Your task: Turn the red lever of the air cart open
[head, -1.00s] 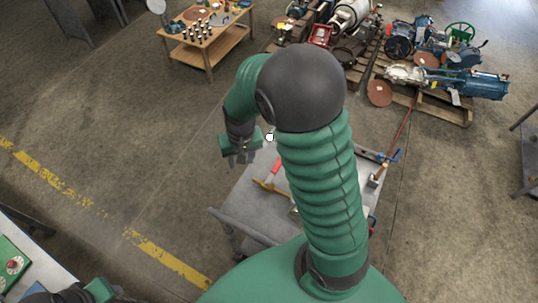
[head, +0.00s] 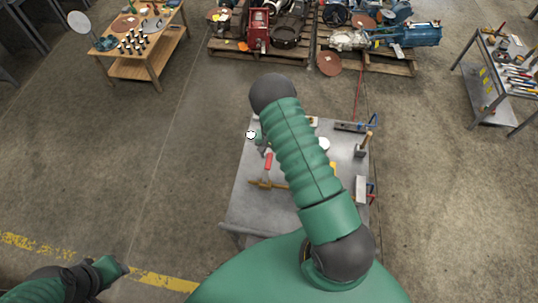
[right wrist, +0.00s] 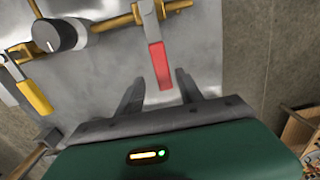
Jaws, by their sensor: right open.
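The red lever (head: 268,162) sits on a brass pipe (head: 267,184) on the grey top of the air cart (head: 245,205). In the right wrist view the lever (right wrist: 159,64) hangs from its brass valve (right wrist: 147,15), with its free end between my open right fingers (right wrist: 160,78). I cannot tell whether they touch it. In the head view my right gripper (head: 262,143) is beside the lever's far end, partly hidden by my arm. My left gripper (head: 110,270) shows at the lower left, its fingers hidden.
A yellow lever (right wrist: 36,97) and a round dark gauge or knob (right wrist: 57,34) are on the same pipework. A hammer-like tool (head: 363,145) stands at the cart's right. Loaded pallets (head: 290,58), a wooden table (head: 150,65) and a tool cart (head: 482,85) stand beyond. Floor left of the cart is clear.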

